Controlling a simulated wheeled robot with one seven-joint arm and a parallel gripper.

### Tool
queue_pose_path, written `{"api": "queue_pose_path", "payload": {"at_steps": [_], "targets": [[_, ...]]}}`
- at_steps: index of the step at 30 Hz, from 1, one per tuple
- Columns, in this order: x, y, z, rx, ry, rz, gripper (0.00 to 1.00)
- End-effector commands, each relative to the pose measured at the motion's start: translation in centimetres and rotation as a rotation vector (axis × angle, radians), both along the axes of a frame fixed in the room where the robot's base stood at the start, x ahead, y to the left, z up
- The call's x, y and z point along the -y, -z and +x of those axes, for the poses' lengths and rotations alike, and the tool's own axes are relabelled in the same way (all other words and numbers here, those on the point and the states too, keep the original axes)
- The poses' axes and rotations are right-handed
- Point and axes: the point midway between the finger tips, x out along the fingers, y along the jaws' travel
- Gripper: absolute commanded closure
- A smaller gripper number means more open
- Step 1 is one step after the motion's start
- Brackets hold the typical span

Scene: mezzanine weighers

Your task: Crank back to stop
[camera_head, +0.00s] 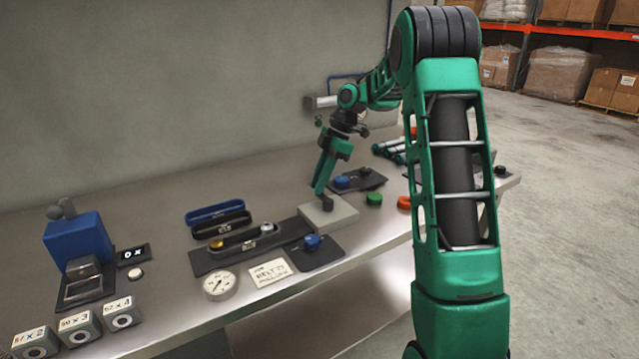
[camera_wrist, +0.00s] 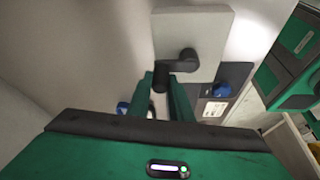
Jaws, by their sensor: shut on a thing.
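The crank is a short dark arm (camera_wrist: 183,60) mounted on a pale grey block (camera_wrist: 214,20), seen in the wrist view. The block (camera_head: 338,217) also shows in the head view, lying on the steel bench. My gripper (camera_wrist: 161,84) has its green fingers on either side of the crank's dark handle and is shut on it. In the head view my gripper (camera_head: 320,195) reaches down to the block from behind. The fingers partly hide the crank there. I cannot make out a stop mark.
Green (camera_head: 374,198) and orange (camera_head: 404,202) round pieces lie to the right. A dial gauge (camera_head: 220,285), a card (camera_head: 271,272) and a blue device (camera_head: 78,240) stand further left.

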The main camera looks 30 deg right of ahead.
Motion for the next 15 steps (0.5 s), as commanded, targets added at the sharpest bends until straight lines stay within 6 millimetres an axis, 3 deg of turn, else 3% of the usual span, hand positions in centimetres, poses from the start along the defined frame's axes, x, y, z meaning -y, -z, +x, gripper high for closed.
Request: {"api": "queue_pose_path", "payload": {"at_steps": [15], "targets": [[-0.31, -0.27, 0.30, 0.012, -0.059, -0.001, 1.00]]}}
